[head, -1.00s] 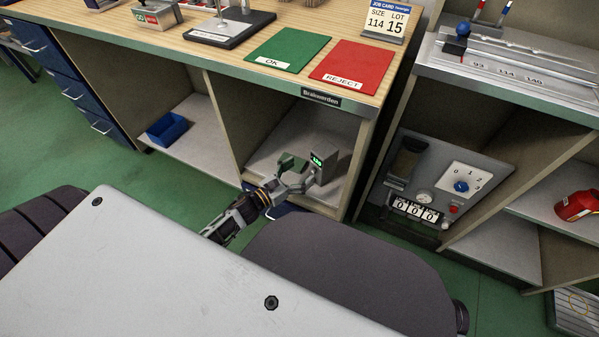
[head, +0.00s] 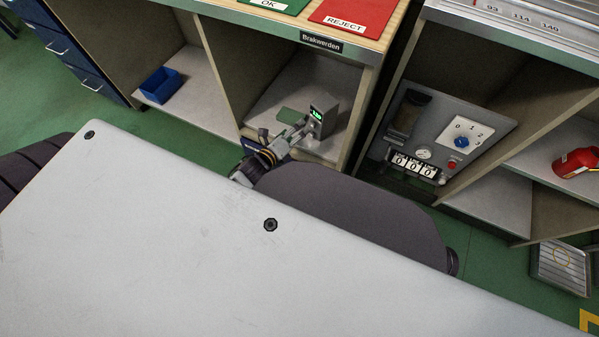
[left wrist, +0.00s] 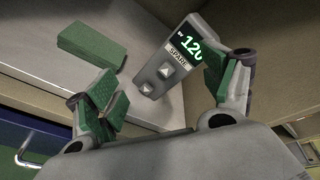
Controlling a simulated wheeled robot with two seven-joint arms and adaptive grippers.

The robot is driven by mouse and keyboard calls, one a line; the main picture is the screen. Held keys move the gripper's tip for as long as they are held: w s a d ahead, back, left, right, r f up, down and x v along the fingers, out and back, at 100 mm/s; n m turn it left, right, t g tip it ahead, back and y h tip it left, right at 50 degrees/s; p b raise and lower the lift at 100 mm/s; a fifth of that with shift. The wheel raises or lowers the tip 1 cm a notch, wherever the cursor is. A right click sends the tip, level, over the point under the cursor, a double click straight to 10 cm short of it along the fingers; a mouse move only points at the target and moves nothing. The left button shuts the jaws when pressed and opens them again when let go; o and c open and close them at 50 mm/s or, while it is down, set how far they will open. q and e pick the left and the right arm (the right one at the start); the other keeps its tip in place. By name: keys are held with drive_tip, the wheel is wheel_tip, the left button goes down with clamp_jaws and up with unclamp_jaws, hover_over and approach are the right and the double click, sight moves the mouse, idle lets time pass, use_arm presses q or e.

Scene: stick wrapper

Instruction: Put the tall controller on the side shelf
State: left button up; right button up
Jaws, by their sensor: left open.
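A grey upright controller (head: 321,121) with a green-lit display stands in the open compartment under the bench. In the left wrist view the controller (left wrist: 168,72) shows the digits 120, a SPARE label and two arrow buttons. My left gripper (head: 284,137) reaches into that compartment from the front. In the left wrist view my left gripper (left wrist: 165,95) is open, its green-padded fingers apart, with the controller beyond and partly between them. The right finger overlaps the display's edge; I cannot tell whether it touches. My right gripper is not in view.
A green block (left wrist: 92,45) lies beside the controller. A blue bin (head: 160,85) sits in the left compartment. Right of the divider stand a dial panel (head: 440,135) and a shelf (head: 490,205); a red container (head: 577,163) is on a shelf further right.

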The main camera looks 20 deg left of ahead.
use_arm(q)
drive_tip(key=s+d+f+n+g, duration=0.1)
drive_tip(key=s+d+n+g, duration=0.4)
drive_tip(key=s+n, duration=0.4)
drive_tip(key=s+d+f+n+g, duration=0.2)
drive_tip(key=s+d+n+g, duration=0.3)
drive_tip(key=n, duration=1)
drive_tip(key=s, duration=0.3)
drive_tip(key=shift+s+f+n+h, duration=0.3)
drive_tip(key=shift+s+h, duration=0.1)
drive_tip(key=shift+a, duration=0.1)
